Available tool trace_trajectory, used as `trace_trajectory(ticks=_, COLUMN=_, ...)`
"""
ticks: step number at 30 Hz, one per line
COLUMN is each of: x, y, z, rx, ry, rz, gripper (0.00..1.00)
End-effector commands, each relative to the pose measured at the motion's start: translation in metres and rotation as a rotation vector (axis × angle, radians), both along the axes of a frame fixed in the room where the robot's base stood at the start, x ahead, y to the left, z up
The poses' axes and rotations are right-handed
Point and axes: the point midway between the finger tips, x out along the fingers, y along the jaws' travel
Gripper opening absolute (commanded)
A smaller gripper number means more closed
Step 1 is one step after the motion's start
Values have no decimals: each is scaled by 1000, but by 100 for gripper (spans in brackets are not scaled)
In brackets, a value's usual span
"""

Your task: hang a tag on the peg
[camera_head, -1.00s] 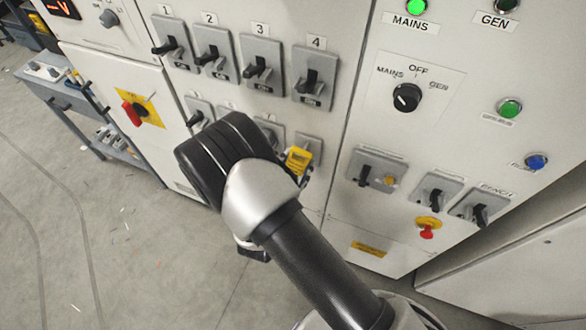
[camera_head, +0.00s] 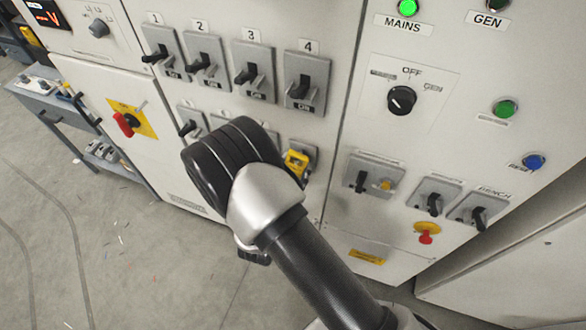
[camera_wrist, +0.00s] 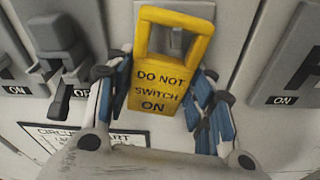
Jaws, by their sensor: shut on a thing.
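A yellow tag (camera_wrist: 165,75) with a framed opening at its top reads "DO NOT SWITCH ON" in the wrist view. It also shows in the head view (camera_head: 297,162), in front of the rightmost lower-row switch. My gripper (camera_wrist: 166,98) is shut on the tag, with a blue-and-grey finger on each side. A grey switch plate (camera_wrist: 180,40) shows through and around the tag's opening. I cannot make out the peg behind the tag, nor whether the tag touches it. In the head view my arm hides the fingers and part of the lower row.
Switches 1, 2, 3 and 4 (camera_head: 306,82) stand in the row above. A neighbouring switch lever (camera_wrist: 58,45) is close to the left finger. A rotary selector (camera_head: 401,100) and more switches (camera_head: 373,176) are on the right panel. A grey bench (camera_head: 60,110) stands at left.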

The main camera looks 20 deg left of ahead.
Motion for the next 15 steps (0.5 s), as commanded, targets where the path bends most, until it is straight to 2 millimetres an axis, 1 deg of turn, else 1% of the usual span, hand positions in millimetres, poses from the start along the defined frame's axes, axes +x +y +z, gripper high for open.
trace_trajectory(ticks=6, x=0, y=0, z=0, rx=0, ry=-1, rz=0, gripper=26)
trace_trajectory(ticks=7, x=0, y=0, z=0, rx=0, ry=-1, rz=0, gripper=51)
trace_trajectory(ticks=15, x=0, y=0, z=0, rx=0, ry=0, rz=0, gripper=69)
